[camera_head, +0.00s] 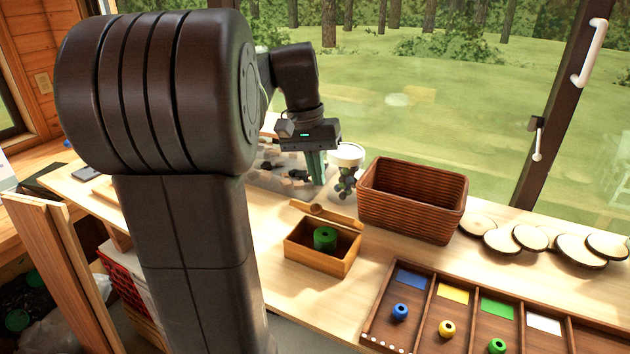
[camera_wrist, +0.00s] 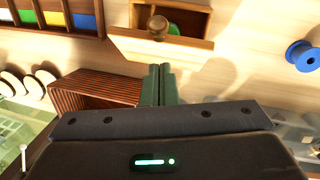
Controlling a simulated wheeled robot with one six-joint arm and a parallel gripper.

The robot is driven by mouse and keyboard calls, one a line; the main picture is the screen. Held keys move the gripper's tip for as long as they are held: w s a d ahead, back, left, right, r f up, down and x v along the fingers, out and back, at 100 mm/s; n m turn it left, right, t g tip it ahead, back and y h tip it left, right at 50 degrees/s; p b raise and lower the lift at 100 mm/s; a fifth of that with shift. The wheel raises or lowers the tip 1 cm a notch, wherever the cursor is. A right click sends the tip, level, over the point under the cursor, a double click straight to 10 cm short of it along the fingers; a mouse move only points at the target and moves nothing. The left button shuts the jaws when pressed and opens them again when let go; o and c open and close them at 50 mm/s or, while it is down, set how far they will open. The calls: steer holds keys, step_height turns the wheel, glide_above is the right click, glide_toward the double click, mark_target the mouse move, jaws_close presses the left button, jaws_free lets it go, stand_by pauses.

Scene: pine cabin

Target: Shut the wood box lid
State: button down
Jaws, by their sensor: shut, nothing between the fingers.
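The wood box (camera_head: 318,264) stands on the light wooden bench with its inside open to view. A green spool (camera_head: 325,238) sits inside it. The lid (camera_head: 341,217), with a round wooden knob (camera_head: 316,208), is raised at the box's back edge. In the wrist view the box (camera_wrist: 207,22) is at the top, with the lid (camera_wrist: 182,41) and knob (camera_wrist: 157,27) nearest the fingers. My gripper (camera_head: 318,184) is shut and empty, pointing down behind the box and apart from the lid. Its fingers (camera_wrist: 160,68) show together in the wrist view.
A brown wicker basket (camera_head: 413,205) stands right of the box. A divided tray (camera_head: 410,268) with colour patches and spools is at front right. Wood slices (camera_head: 530,238) lie along the window. A plant jar (camera_head: 346,165) is close to my gripper. A blue spool (camera_wrist: 303,55) shows in the wrist view.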

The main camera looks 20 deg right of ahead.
steer(key=shift+s+a+f, duration=0.45)
steer(key=shift+s+f, duration=0.05)
steer(key=shift+s, duration=0.3)
steer(key=shift+s+a+f, duration=0.1)
steer(key=shift+s+f, duration=0.15)
steer(key=shift+f, duration=0.15)
steer(key=shift+f, duration=0.1)
steer(key=s+a+f+t+h+b, duration=0.5)
steer(key=f+b, duration=0.4)
steer(key=b, duration=1.1)
steer(key=shift+a+f+m+h+b, duration=0.2)
steer(key=shift+a+m+h+b, duration=0.2)
steer(key=shift+a, duration=0.15)
steer(key=shift+s, duration=0.1)
